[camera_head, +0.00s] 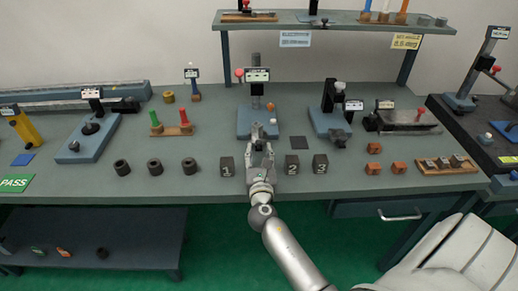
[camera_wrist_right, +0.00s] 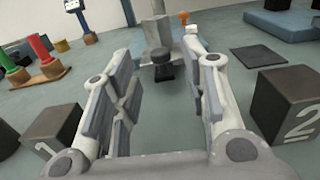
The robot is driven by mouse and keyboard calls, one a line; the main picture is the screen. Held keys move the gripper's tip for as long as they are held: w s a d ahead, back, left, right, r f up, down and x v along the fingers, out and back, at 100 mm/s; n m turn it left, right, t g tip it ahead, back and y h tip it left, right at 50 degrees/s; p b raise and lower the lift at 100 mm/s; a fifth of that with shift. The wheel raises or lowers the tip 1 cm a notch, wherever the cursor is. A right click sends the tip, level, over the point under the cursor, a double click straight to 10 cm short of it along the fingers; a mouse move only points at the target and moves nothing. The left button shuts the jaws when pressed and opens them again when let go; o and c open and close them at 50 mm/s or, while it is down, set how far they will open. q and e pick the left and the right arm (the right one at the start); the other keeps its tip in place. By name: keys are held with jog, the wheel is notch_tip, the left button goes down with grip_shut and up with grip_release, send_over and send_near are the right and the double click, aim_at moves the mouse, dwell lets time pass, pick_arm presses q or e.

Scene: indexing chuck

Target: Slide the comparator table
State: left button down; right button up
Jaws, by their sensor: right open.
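My right gripper (camera_head: 259,152) is open and empty over the front of the bench. It points at a bench device on a blue base (camera_head: 243,123) with an upright post, a red ball knob and a small sign too small to read. In the right wrist view, a grey block with a dark round knob (camera_wrist_right: 163,70) shows beyond and between the open fingers (camera_wrist_right: 160,95), apart from them. I cannot tell for certain which part is the comparator table; the gripper hides some of the device's front. My left gripper is not in view.
Blocks numbered 1 (camera_head: 227,166), 2 (camera_head: 292,164) and 3 (camera_head: 320,164) stand close to my right gripper. A dark square pad (camera_head: 299,142) lies to the right. A second device (camera_head: 330,118) stands further right. Black rings (camera_head: 155,167) stand left. A shelf (camera_head: 340,22) spans above.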

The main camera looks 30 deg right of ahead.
jog(key=v, duration=0.9)
jog(key=shift+s, duration=0.1)
